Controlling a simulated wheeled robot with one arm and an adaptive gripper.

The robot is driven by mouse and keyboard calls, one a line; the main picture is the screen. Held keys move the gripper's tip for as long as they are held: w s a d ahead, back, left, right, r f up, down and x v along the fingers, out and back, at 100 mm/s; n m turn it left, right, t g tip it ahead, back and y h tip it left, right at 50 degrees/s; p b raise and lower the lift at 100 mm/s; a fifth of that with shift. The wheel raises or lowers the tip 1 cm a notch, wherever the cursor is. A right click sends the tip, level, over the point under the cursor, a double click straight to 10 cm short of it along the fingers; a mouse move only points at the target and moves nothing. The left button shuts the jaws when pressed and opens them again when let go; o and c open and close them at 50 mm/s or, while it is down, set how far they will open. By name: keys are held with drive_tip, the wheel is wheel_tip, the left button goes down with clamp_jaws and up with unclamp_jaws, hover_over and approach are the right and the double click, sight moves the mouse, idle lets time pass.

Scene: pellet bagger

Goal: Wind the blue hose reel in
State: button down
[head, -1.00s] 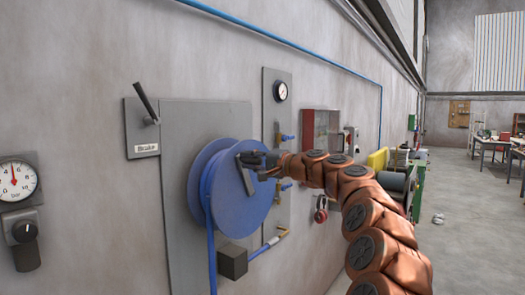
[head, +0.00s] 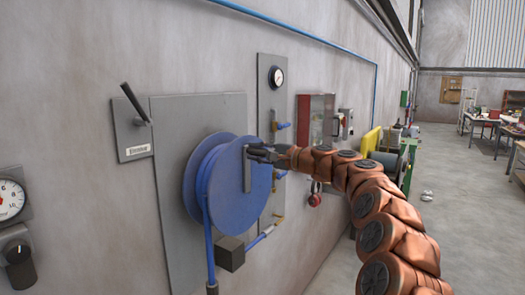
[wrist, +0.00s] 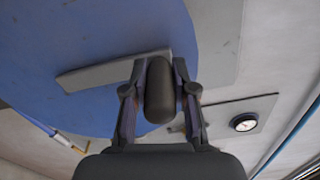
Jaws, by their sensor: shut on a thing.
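The blue hose reel (head: 225,200) is mounted on a grey wall plate at the left in the head view. A grey crank arm (head: 247,175) stands nearly upright on its front disc; it also shows in the wrist view (wrist: 100,75). My gripper (head: 262,153) is shut on the dark crank handle (wrist: 159,90), which sits between the two fingers in the wrist view. Blue hose (head: 208,245) hangs from the reel's left side, with a dark piece at its lower end at the picture's bottom edge.
A black lever (head: 134,104) on a labelled plate is up-left of the reel. A dark block (head: 231,254) sits below it. A gauge (head: 276,76), blue-handled valves and a red box (head: 315,120) are on the wall to the right. Open floor lies at right.

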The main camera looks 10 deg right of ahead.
drive_tip(key=c, duration=0.9)
unclamp_jaws()
drive_tip(key=shift+d, duration=0.1)
drive_tip(key=v, duration=1.2)
